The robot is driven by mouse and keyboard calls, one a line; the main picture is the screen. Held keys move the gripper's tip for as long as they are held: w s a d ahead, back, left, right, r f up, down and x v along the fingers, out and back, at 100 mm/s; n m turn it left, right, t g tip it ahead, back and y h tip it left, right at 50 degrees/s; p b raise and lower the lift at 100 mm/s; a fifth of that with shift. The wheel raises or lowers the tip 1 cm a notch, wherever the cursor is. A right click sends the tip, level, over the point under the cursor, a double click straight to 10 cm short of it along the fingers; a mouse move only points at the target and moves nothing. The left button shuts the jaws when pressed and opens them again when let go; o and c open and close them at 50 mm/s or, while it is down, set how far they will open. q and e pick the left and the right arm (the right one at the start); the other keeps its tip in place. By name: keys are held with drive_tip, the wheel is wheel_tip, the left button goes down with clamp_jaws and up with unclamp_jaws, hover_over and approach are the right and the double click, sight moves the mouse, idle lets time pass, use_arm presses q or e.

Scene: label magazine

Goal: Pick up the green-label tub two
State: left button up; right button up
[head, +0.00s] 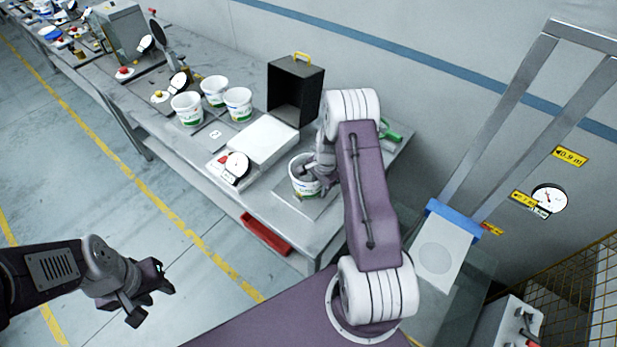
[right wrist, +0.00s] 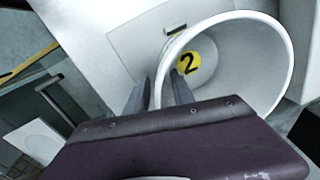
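The tub two (head: 298,186) is a white open tub with a green label, standing upright on a grey plate at the table's right front. In the right wrist view I look into this tub (right wrist: 247,75), where a yellow disc with a black 2 lies on its floor. My right gripper (head: 318,172) is at the tub's rim. In the right wrist view its fingers (right wrist: 160,95) straddle the wall, one inside and one outside, with a gap between them. My left gripper (head: 158,292) is open and empty, away from the table over the floor.
Three similar tubs (head: 187,110) stand further left on the table. A white-topped machine with a dial (head: 236,167) is left of the tub, and a black open box (head: 294,92) is behind. A green-handled object (head: 390,134) lies to the right. A red tray (head: 266,234) sits below the tabletop.

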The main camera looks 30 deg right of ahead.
drive_tip(key=shift+w+f, duration=0.1)
drive_tip(key=shift+f, duration=0.1)
clamp_jaws()
drive_tip(key=shift+r, duration=0.15)
drive_tip(key=shift+r+b, duration=0.25)
drive_tip(key=shift+b, duration=0.05)
drive_tip(key=r, duration=0.1)
drive_tip(key=r+b, duration=0.1)
drive_tip(key=s+r, duration=0.1)
drive_tip(key=shift+d+r+b, duration=0.3)
drive_tip(key=shift+r, duration=0.1)
drive_tip(key=s+d+r+b, duration=0.2)
drive_tip(key=s+d+r, duration=0.3)
drive_tip(key=s, duration=0.4)
drive_tip(key=shift+s+r, duration=0.15)
drive_tip(key=shift+r, duration=0.6)
